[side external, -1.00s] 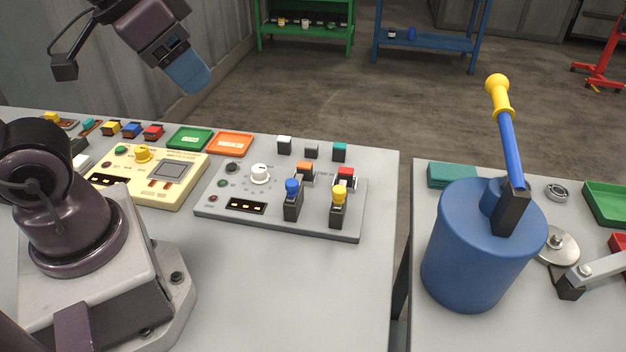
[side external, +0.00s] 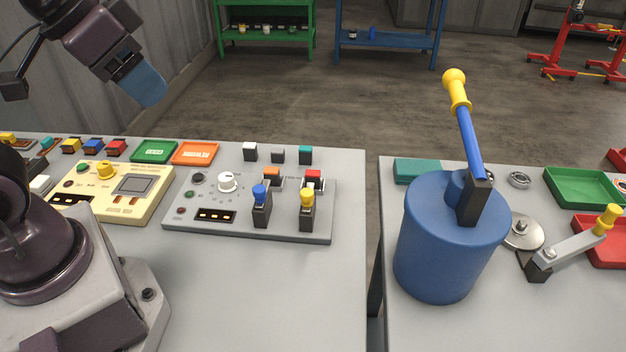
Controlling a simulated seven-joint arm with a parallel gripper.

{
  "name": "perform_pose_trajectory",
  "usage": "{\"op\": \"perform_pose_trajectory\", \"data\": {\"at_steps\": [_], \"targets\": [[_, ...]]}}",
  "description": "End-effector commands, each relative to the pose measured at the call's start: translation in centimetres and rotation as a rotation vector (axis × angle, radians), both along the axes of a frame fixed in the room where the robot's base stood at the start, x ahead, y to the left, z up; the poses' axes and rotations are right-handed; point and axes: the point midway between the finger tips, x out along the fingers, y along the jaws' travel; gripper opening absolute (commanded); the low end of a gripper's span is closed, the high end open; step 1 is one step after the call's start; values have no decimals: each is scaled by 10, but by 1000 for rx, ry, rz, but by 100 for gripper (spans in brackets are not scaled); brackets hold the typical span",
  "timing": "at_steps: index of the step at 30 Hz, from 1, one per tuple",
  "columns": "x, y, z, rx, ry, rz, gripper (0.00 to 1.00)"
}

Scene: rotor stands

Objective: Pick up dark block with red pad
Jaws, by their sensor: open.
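A small dark block with a red pad (side external: 116,148) stands at the back left of the table, at the right end of a row with blue-topped (side external: 93,147) and yellow-topped (side external: 71,146) blocks. Another dark piece with a red top (side external: 313,178) is on the grey control panel (side external: 285,228), behind the yellow-knobbed lever. I cannot tell from the picture which one the task names. My gripper (side external: 146,90) is open and empty, tilted down to the right. It hangs in the air, apart from both pieces; one blue finger largely hides the other.
A green tray (side external: 154,151) and an orange tray (side external: 195,153) lie right of the row. A cream panel (side external: 110,205) is in front of it. White, grey and teal-topped blocks stand behind the grey panel. A blue drum (side external: 445,255) with a lever stands on the right table, across a gap.

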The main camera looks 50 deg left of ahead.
Motion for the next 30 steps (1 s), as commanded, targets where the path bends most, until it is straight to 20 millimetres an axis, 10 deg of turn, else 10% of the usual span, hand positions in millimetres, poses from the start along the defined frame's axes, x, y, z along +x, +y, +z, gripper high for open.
{"op": "perform_pose_trajectory", "data": {"at_steps": [23,30], "targets": [[3,1,-12,0,61,4,64],[50,5,-37,-12,256,32,64]]}}
